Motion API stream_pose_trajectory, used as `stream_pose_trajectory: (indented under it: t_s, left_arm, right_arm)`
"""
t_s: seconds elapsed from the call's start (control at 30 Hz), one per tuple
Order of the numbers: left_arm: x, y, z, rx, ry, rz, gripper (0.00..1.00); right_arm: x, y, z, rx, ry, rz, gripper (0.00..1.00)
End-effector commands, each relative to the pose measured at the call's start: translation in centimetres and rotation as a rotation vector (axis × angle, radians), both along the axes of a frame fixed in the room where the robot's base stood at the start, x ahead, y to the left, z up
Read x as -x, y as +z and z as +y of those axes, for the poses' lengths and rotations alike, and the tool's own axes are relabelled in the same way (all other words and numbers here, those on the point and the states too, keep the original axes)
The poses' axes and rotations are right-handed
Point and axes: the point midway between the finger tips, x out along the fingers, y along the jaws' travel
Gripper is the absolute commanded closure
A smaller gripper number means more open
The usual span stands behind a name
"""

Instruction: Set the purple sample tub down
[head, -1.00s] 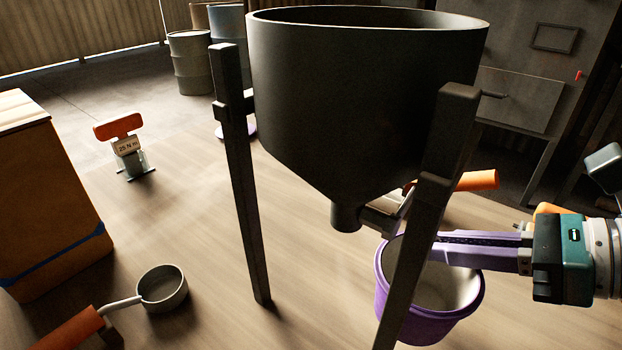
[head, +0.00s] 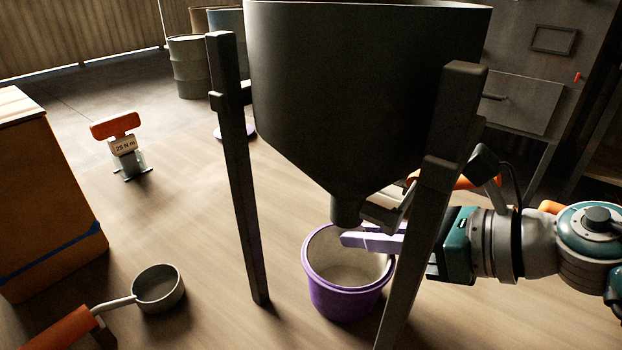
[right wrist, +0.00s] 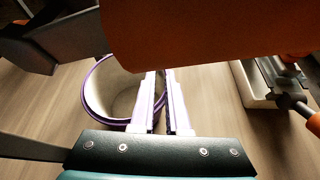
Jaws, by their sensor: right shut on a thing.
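The purple sample tub (head: 340,303), white inside and empty-looking, stands upright under the spout (head: 346,212) of the dark blast pot (head: 350,110). It is between the pot's front legs. My right gripper (head: 368,240) reaches in from the right behind the right front leg, its purple fingers at the tub's far right rim. In the right wrist view the fingers (right wrist: 164,95) are close together with the tub (right wrist: 108,95) at their left. The gripper is shut on the tub's rim. I cannot tell whether the tub's base touches the surface. My left gripper is not in view.
The pot's legs (head: 238,170) and (head: 432,200) stand close to the tub and my arm. A scoop (head: 158,288) lies at the lower left. An orange-topped device (head: 122,146) stands farther back. A crate (head: 50,200) is at the left edge. Open surface lies between.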

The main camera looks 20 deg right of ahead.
Motion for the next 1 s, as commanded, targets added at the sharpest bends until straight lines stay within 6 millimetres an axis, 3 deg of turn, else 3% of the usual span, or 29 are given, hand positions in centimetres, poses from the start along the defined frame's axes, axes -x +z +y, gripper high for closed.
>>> stream_pose_trajectory:
  t_s: [0.07,0.1,0.37,0.7,1.0]
  left_arm:
    - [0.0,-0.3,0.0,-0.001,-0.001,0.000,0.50]
    - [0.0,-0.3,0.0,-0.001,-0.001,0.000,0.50]
    - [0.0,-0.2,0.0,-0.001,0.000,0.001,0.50]
    - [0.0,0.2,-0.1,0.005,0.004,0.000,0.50]
    - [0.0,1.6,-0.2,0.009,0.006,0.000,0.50]
  right_arm:
    - [0.0,-0.3,0.0,0.000,0.000,0.000,1.00]
    - [0.0,-0.4,0.0,0.001,0.000,0.001,0.86]
    - [0.0,-0.3,0.0,0.001,0.000,0.001,0.56]
    - [0.2,0.2,-0.2,0.001,-0.001,0.001,0.55]
    - [4.4,2.7,-3.7,0.005,0.000,0.003,0.55]
